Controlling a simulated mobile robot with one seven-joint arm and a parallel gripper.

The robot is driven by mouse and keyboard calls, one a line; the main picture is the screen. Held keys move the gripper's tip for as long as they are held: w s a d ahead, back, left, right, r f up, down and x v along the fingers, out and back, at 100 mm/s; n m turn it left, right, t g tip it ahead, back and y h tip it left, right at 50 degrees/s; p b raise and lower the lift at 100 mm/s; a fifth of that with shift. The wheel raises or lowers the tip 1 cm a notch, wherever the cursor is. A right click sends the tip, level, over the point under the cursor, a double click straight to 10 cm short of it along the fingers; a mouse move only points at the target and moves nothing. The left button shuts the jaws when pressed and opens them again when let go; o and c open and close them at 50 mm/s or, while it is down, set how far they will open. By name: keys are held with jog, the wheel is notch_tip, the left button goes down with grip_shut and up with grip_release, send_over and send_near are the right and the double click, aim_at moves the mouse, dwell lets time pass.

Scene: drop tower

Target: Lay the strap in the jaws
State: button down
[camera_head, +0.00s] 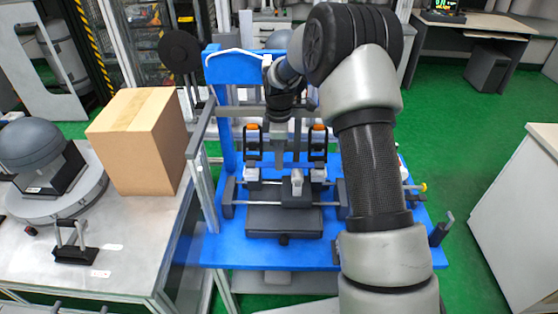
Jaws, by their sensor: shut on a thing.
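My arm reaches over the blue test stand, and my gripper (280,122) points down above its middle. It is shut on a narrow grey piece (281,150); I cannot tell for certain whether this is the strap. Two clamps with orange tops, the left clamp (252,143) and the right clamp (318,143), stand on either side of it. They may be the jaws, but I cannot tell. Below is a small light grey upright part (297,182) above a dark block (284,221). A white curved band (235,51) lies across the top of the blue upright; its right end is hidden behind my wrist.
A cardboard box (140,140) and a grey dome on a round base (40,165) stand on the left bench (140,235). Metal rails and posts flank the stand closely. Green floor (470,150) is open at the right, before a white cabinet (525,210).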

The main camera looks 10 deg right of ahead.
jog(key=shift+w+d+f+b, duration=0.1)
jog(key=shift+w+f+b, duration=0.2)
jog(key=shift+w+f, duration=0.25)
jog(key=shift+s+f+b, duration=0.1)
jog(key=shift+f+b, duration=0.35)
jog(key=shift+f, duration=0.7)
jog(key=c, duration=1.5)
grip_release()
